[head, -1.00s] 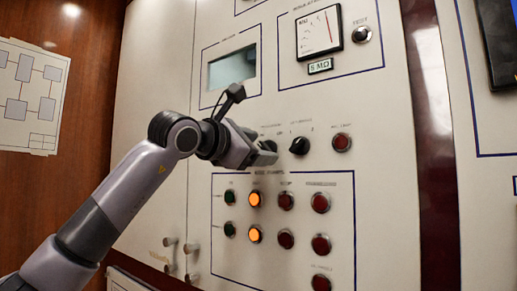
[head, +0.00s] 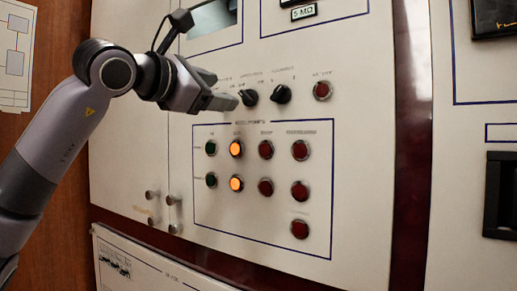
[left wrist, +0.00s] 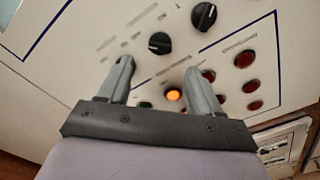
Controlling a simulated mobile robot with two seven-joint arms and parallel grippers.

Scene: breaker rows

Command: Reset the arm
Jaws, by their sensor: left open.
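My left gripper (head: 224,90) is open in front of the cream panel (head: 270,58), just left of two black rotary knobs. The nearer knob (head: 249,97) is close to the fingertips; I cannot tell if they touch it. The other knob (head: 281,94) is to its right. In the left wrist view the open fingers (left wrist: 160,68) have nothing between them but panel, and the nearer knob (left wrist: 160,43) lies just beyond the tips. The second knob (left wrist: 204,16) is further up and right. My right gripper is not in view.
A framed block below holds green, lit orange (head: 236,149) and dark red (head: 300,150) buttons. A red button (head: 322,90) is right of the knobs. A grey display (head: 212,16) is above my gripper. Small round grey knobs (head: 173,199) stick out at lower left.

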